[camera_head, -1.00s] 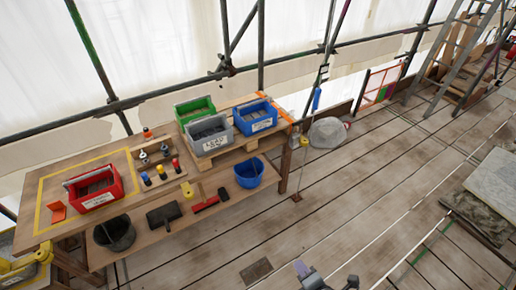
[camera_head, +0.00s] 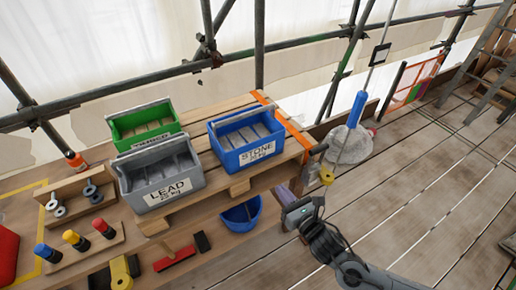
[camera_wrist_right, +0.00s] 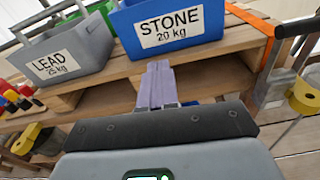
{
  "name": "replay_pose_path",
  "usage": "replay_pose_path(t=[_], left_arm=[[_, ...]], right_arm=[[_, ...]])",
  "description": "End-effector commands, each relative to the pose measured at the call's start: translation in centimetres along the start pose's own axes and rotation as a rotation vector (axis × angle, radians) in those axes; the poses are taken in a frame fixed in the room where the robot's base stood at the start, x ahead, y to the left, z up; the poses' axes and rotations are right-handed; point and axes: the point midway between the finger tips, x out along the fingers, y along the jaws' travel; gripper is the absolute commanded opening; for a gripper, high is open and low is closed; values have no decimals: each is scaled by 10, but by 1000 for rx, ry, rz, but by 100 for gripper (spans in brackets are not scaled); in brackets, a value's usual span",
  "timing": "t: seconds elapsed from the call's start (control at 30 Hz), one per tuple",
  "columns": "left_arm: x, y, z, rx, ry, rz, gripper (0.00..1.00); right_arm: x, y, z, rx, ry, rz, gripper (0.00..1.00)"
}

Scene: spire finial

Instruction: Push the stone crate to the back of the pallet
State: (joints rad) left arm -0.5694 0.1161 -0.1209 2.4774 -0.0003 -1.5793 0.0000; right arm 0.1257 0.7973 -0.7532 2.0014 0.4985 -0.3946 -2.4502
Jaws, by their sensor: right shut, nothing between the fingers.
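The stone crate (camera_head: 247,145) is a blue open box labelled "STONE 20 kg". It sits upright on the right part of the wooden pallet (camera_head: 217,181), with its labelled face near the front edge and bare boards behind it. In the right wrist view the stone crate (camera_wrist_right: 180,32) stands just beyond my fingertips. My right gripper (camera_head: 286,192) is in front of the pallet, at the right; in the wrist view its pale purple fingers (camera_wrist_right: 159,75) are together and empty, pointing at the crate's face. Contact cannot be told. My left gripper is out of view.
A grey lead crate (camera_head: 161,184) stands left of the stone crate, with a green crate (camera_head: 143,124) behind it. An orange strap (camera_head: 285,122) runs along the pallet's right side. A blue bucket (camera_head: 241,215) is below. Scaffold poles stand behind.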

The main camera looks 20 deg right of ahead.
Motion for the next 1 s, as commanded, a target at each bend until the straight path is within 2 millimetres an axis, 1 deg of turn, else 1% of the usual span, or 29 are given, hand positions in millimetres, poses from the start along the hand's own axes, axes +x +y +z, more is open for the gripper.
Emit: replay_pose_path(t=[0.03,0.1,0.2,0.3,0.47,0.63,0.77,1.0], left_arm=[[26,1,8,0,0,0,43],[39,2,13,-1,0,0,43],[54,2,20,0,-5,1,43],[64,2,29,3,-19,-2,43],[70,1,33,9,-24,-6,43],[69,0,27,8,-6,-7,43],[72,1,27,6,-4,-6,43],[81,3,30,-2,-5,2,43]], right_arm=[[7,-6,-18,-25,-13,3,0],[12,-12,-20,-50,-30,5,0],[19,-19,-18,-76,-56,5,0],[24,-23,-14,-88,-78,2,0],[32,-24,-8,-91,-96,1,0],[49,-24,-5,-91,-98,1,0],[70,-23,-3,-90,-99,0,0],[115,-23,0,-89,-97,1,0]])
